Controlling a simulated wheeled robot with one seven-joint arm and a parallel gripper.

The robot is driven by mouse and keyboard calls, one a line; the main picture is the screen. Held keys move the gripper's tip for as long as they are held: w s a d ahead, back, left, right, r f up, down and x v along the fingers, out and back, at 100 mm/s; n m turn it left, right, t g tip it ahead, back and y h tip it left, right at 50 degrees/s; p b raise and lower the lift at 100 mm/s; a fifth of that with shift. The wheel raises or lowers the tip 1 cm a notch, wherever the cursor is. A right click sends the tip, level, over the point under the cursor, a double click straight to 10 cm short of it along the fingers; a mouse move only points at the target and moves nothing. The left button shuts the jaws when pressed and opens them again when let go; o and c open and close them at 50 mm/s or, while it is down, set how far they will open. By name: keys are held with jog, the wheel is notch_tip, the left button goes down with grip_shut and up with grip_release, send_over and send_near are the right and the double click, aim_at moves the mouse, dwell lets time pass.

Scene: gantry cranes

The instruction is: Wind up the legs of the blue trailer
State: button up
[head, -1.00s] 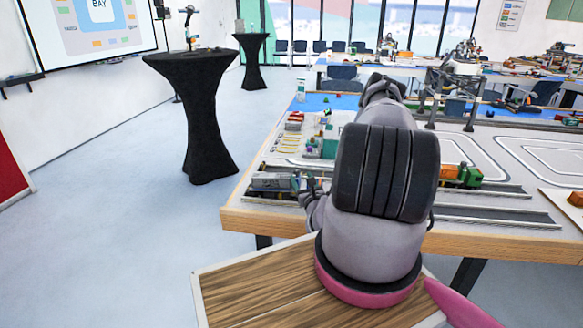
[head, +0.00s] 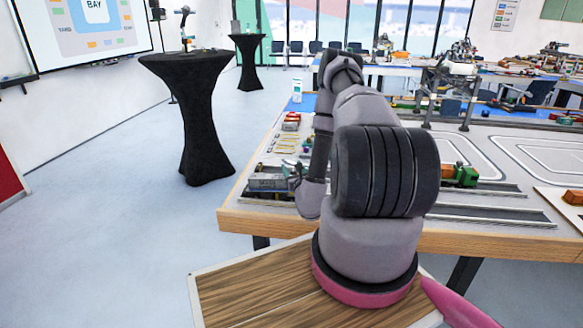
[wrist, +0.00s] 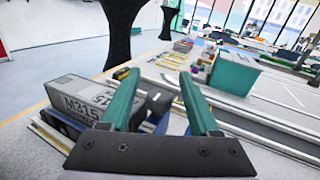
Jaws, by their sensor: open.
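A grey box-shaped load marked M315 (wrist: 85,100) sits at the left in the wrist view, with blue parts (wrist: 62,127) showing beneath it. These look like the blue trailer, mostly hidden by the load and my gripper. The load also shows near the table's left front edge in the head view (head: 267,182). My gripper (wrist: 158,82) is open; its two teal fingers stand apart. The left finger overlaps the load's right end in the picture. A small dark block with a grey end (wrist: 157,101) shows between the fingers; contact cannot be told. The trailer's legs cannot be made out.
Rail tracks (head: 490,212) run along the table's front. A teal container (wrist: 233,72) stands beyond my right finger. A green and orange vehicle (head: 460,174) is on the track at the right. A black-draped standing table (head: 188,110) stands left of the worktable.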

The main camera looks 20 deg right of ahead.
jog(key=shift+w+d, duration=0.15)
jog(key=shift+w, duration=0.5)
grip_shut()
